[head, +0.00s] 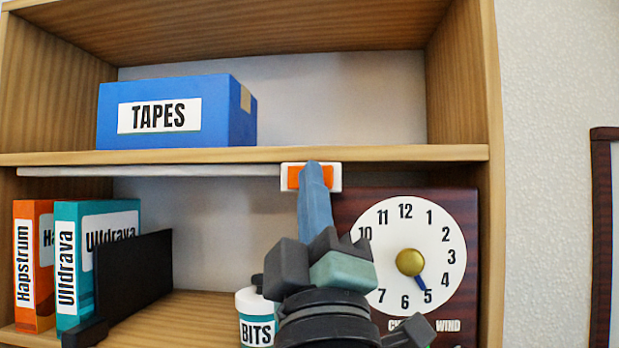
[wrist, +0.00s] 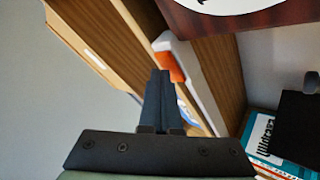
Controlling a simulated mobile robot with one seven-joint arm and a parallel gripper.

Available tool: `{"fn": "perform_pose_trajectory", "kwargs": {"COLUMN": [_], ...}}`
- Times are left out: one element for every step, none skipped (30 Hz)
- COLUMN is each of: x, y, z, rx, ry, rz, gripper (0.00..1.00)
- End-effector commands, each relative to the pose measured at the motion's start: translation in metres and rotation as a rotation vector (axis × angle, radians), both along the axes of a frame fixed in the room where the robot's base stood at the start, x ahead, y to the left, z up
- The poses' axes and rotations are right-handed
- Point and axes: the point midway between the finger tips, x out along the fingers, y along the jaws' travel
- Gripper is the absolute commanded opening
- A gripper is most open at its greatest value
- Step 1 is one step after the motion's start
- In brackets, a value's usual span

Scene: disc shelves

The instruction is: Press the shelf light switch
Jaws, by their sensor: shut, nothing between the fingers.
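The shelf light switch is an orange rocker (head: 294,177) in a white housing (head: 334,178) under the front edge of the upper shelf board. My gripper (head: 311,166) is shut and empty, its blue-grey fingers pointing up at the switch. In the head view the fingertips overlap the middle of the rocker and hide part of it. The wrist view also shows the orange rocker (wrist: 168,66), with the fingertips (wrist: 160,74) right by it. I cannot tell whether they touch it. A light strip (head: 150,171) runs left from the housing under the board.
A dark clock (head: 450,210) stands close right of my gripper. A white BITS tub (head: 255,305) is below left. Orange and teal binders (head: 110,225) and a black bookend (head: 135,280) stand at left. A blue TAPES box (head: 230,120) sits on the upper shelf.

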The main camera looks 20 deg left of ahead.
Motion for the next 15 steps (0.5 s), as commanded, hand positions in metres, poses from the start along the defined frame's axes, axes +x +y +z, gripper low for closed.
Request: {"fn": "perform_pose_trajectory", "kwargs": {"x": [0.0008,0.0009,0.0008,0.0008,0.0008,0.0008,0.0009,0.0008,0.0007,0.0004,-0.0002,-0.0012,-0.0023,-0.0035,-0.0051], "y": [0.0002,0.0002,0.0001,0.0001,0.0001,0.0001,0.0000,0.0001,0.0000,-0.0001,-0.0004,-0.0008,-0.0011,-0.0015,-0.0020], "z": [-0.0001,0.0000,0.0001,0.0001,0.0001,0.0001,0.0000,0.0000,-0.0001,-0.0001,-0.0004,-0.0005,-0.0007,-0.0008,-0.0009], "rx": [0.000,0.000,0.000,0.000,0.000,0.000,0.000,0.000,0.000,0.000,0.000,0.001,0.001,0.002,0.002], "ry": [0.001,0.001,0.001,0.001,0.001,0.001,0.001,0.001,0.001,0.001,0.001,0.002,0.002,0.001,0.001], "rz": [-0.001,-0.001,-0.001,-0.001,-0.001,0.000,0.000,0.000,-0.001,-0.001,-0.001,-0.001,-0.001,0.001,0.001], "gripper": [0.00,0.00,0.00,0.00,0.00,0.00,0.00,0.00,0.00,0.00,0.00,0.00,0.00,0.00,0.00]}}
